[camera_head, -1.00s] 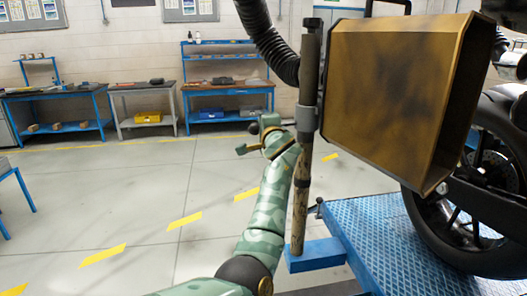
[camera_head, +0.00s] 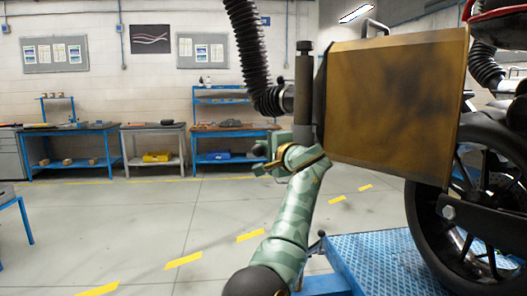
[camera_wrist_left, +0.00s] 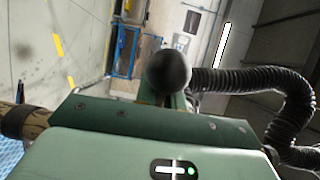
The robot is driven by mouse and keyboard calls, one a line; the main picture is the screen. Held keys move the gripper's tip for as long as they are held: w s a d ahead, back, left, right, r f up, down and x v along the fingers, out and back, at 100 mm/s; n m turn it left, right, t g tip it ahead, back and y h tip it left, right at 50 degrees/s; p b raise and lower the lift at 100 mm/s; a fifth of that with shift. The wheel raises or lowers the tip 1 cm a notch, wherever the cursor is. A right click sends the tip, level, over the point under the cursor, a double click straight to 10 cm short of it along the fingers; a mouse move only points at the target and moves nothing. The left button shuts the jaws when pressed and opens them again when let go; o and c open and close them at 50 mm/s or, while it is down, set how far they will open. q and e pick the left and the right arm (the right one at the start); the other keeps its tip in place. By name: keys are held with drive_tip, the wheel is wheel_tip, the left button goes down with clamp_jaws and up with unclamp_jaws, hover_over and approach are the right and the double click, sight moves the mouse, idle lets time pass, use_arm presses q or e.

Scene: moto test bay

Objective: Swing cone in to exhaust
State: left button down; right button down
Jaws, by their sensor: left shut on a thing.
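The cone (camera_head: 395,105) is a large, sooty, gold-brown hood at the right, beside the motorcycle's wheel. It hangs by a grey upright post (camera_head: 304,95), joined to a black ribbed hose (camera_head: 246,50). My left gripper (camera_head: 285,150) is at the post's left side, partly hidden by my own wrist. It is shut on a dark round knob, seen just ahead of it in the left wrist view (camera_wrist_left: 168,72). How the knob joins the cone is hidden. The exhaust cannot be clearly made out; the cone covers much of that side of the motorcycle.
The motorcycle's black wheel (camera_head: 490,200) stands on a blue tread-plate lift (camera_head: 385,262) at the right. Blue workbenches (camera_head: 70,138) line the far wall.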

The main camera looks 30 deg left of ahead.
use_arm(q)
drive_tip(key=shift+f, duration=0.15)
drive_tip(key=c, duration=1.5)
unclamp_jaws()
drive_tip(key=p+v, duration=0.2)
drive_tip(key=v, duration=1.4)
drive_tip(key=shift+s+p, duration=0.15)
drive_tip(key=shift+p, duration=0.2)
